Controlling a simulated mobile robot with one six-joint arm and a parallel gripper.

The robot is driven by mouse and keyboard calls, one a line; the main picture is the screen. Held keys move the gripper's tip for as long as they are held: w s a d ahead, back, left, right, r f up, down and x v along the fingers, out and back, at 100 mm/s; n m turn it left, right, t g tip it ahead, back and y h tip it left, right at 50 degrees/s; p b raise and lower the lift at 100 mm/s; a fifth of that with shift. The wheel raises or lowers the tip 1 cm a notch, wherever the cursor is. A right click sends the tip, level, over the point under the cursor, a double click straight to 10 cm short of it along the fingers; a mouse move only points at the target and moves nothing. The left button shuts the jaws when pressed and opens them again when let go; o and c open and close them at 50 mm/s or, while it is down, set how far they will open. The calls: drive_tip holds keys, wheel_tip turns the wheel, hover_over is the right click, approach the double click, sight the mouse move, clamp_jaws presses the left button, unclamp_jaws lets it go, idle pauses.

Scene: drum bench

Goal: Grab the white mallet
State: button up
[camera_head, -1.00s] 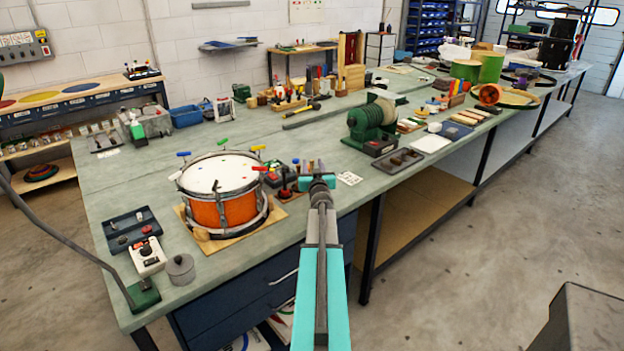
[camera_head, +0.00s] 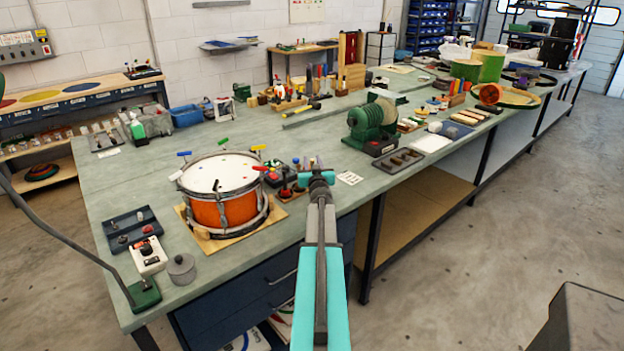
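I cannot make out a white mallet for certain. A small pale item (camera_head: 279,91) stands among the tools at the back of the bench, too small to identify. A hammer-like tool with a yellow part and dark handle (camera_head: 301,109) lies in front of that group. My gripper (camera_head: 317,178) is at the end of my teal and grey arm, over the bench's front edge, to the right of the drum. It is well short of the back tools. Its fingers are too small and edge-on to show whether they are open.
An orange drum (camera_head: 222,212) with T-shaped keys stands on a wooden board on the bench (camera_head: 130,185). A green machine (camera_head: 371,124) and a dark tray (camera_head: 398,159) are to the right. A lamp base (camera_head: 144,295) is at front left. Bench surface behind the drum is largely clear.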

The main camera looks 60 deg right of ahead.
clamp_jaws()
drive_tip(key=shift+r, duration=0.1)
wheel_tip(320, 180, up, 18)
drive_tip(key=p, duration=1)
drive_tip(key=shift+f, duration=0.2)
idle(0.4)
